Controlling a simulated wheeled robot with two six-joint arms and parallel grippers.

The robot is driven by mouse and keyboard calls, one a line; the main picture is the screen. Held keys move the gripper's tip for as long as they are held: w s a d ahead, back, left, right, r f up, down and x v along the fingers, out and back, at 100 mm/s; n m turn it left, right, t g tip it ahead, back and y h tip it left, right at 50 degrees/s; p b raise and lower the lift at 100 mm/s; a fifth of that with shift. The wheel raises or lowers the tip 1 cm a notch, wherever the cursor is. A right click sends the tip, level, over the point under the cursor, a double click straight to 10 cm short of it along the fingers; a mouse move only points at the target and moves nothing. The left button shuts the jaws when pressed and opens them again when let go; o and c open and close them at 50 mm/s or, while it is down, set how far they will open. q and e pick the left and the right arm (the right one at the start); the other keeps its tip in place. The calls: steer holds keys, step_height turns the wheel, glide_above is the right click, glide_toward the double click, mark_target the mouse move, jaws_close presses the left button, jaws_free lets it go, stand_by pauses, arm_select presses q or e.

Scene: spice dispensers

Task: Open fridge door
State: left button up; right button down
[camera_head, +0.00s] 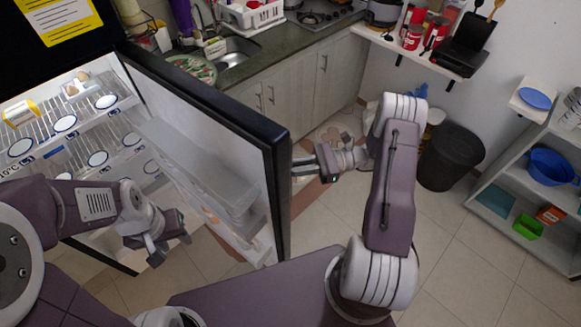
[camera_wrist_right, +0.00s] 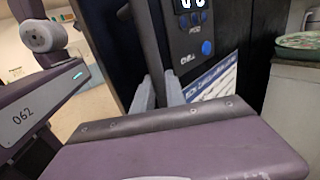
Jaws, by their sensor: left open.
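The fridge door (camera_head: 206,95) stands wide open in the head view, its shelved inner side facing left and its black edge facing me. The fridge interior (camera_head: 70,130) shows wire racks. My left gripper (camera_head: 168,248) is open and empty in front of the interior, left of the door. My right gripper (camera_head: 300,168) is at the outer side of the door near its free edge. In the right wrist view its two fingers (camera_wrist_right: 159,93) stand on either side of a dark upright bar (camera_wrist_right: 148,40), which looks like the door handle. Whether they grip it is unclear.
A counter (camera_head: 285,55) with a sink runs behind the door. A black bin (camera_head: 450,157) and a white shelf unit (camera_head: 530,165) stand to the right. A display panel (camera_wrist_right: 195,30) shows in the wrist view. Tiled floor (camera_head: 450,230) is free at the lower right.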

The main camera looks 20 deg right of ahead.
steer(key=c, duration=1.4)
jaws_free()
steer(key=shift+o, duration=0.2)
steer(key=shift+w+a, duration=0.1)
steer(key=s+d+b, duration=0.1)
steer(key=d+b, duration=0.1)
steer(key=d, duration=0.7)
steer(key=shift+b, duration=0.3)
steer(key=shift+s, duration=0.1)
